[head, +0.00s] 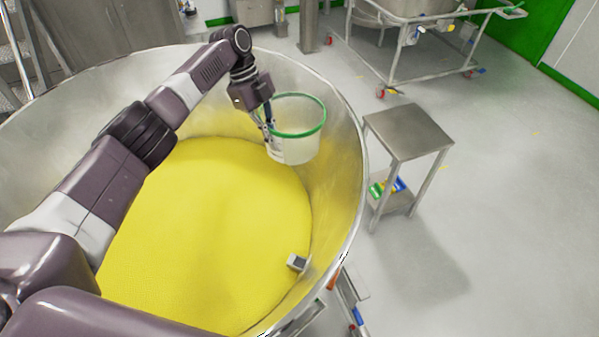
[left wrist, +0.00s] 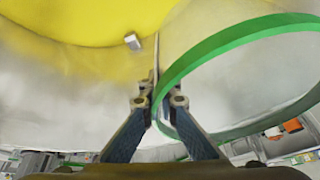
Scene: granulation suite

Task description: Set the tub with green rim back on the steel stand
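The tub with green rim (head: 293,146) is a translucent white tub, held upright over the right inner side of a large steel bowl. My left gripper (head: 268,128) is shut on the tub's wall at its left side, with the fingers over the rim. In the left wrist view the fingers (left wrist: 157,100) pinch the wall, and the green rim (left wrist: 205,50) curves off to the right. The steel stand (head: 408,132) is to the right, outside the bowl, with a bare square top. My right gripper is not in view.
The large steel bowl (head: 345,200) holds yellow granules (head: 210,220); its raised wall lies between the tub and the stand. A small grey block (head: 297,262) is on the bowl's inner wall. Coloured items (head: 388,187) lie on the stand's lower shelf. A wheeled frame (head: 430,70) stands behind.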

